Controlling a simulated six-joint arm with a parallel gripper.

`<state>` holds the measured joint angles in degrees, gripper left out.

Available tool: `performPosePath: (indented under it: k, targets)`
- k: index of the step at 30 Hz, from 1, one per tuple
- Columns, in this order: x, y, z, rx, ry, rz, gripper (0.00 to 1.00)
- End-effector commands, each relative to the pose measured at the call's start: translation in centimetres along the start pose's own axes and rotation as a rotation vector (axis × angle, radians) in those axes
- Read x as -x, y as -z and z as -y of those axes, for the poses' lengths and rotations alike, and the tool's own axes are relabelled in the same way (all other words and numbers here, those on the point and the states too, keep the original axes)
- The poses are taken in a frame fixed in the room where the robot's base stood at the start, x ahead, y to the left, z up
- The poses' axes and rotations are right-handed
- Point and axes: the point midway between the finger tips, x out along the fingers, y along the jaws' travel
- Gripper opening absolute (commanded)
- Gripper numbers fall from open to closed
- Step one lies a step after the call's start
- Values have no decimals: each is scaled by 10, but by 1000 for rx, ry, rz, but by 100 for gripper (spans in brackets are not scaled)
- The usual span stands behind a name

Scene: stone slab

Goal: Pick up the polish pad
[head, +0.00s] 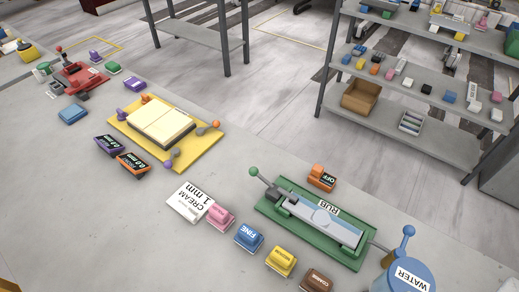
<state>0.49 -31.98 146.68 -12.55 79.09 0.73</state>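A pink block-shaped pad (220,217) sits on the grey stone slab (110,225), at the left end of a row of similar pads. Its label is too small to read for certain; the neighbouring labels make it the likely polish pad. A blue pad marked FINE (248,237), a yellow pad (281,261) and a brown pad (316,281) follow to the lower right, set apart from one another. My gripper is not in view.
A white CREAM 1 mm block (190,203) lies close left of the pink pad. A green RUB station (268,209) with levers stands right of the row, near an orange OFF box (322,177) and blue WATER container (408,277).

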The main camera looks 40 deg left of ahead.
Motion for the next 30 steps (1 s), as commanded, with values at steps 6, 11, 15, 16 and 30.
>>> performPosePath:
  k: [6, 11, 15, 16, 30]
  targets:
    - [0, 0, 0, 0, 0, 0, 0]
    - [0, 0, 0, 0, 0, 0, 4]
    - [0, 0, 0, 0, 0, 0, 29]
    - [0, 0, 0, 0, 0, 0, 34]
    - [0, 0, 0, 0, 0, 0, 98]
